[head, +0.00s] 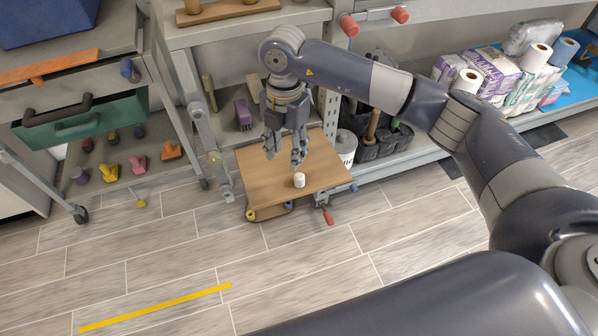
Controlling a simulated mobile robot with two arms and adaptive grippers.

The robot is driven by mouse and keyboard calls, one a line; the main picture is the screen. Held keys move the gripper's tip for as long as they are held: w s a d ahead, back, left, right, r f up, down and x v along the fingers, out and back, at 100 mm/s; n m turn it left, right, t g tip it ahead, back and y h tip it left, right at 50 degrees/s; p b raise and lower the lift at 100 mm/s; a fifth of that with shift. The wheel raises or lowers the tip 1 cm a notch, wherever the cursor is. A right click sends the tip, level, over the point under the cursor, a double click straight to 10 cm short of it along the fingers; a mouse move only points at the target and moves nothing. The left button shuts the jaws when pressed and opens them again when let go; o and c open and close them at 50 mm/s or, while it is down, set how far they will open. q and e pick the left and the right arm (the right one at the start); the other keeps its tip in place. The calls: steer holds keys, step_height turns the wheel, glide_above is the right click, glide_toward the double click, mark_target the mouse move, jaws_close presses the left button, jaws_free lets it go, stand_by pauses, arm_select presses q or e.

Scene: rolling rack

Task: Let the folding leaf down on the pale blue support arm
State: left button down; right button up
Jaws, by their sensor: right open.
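The folding leaf (252,176) is a wooden board at the middle of the head view, in front of the grey rack. It looks roughly level. A small white cylindrical piece (299,180) stands on its top near the front edge. My right gripper (285,160) is open over the leaf, fingers pointing down, just behind the white piece and apart from it. Whether the fingertips touch the board I cannot tell. Under the leaf's front edge, bluish bits (288,204) show; I cannot tell if they are the pale blue support arm. My left gripper is out of view.
A yellow knob (250,214) and a red handle (328,216) show at the leaf's front edge. A grey bar (204,130) hangs at its left. A cart with a green drawer (100,118) stands at left.

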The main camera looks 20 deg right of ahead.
mark_target(299, 176)
steer(key=shift+m+h, duration=0.3)
steer(key=shift+h, duration=0.2)
steer(key=d+f, duration=0.1)
steer(key=f, duration=0.2)
steer(key=d+f, duration=0.1)
steer(key=f, duration=0.2)
steer(key=d+f, duration=0.1)
steer(key=f, duration=0.2)
steer(key=shift+b, duration=0.4)
steer(key=shift+f, duration=0.55)
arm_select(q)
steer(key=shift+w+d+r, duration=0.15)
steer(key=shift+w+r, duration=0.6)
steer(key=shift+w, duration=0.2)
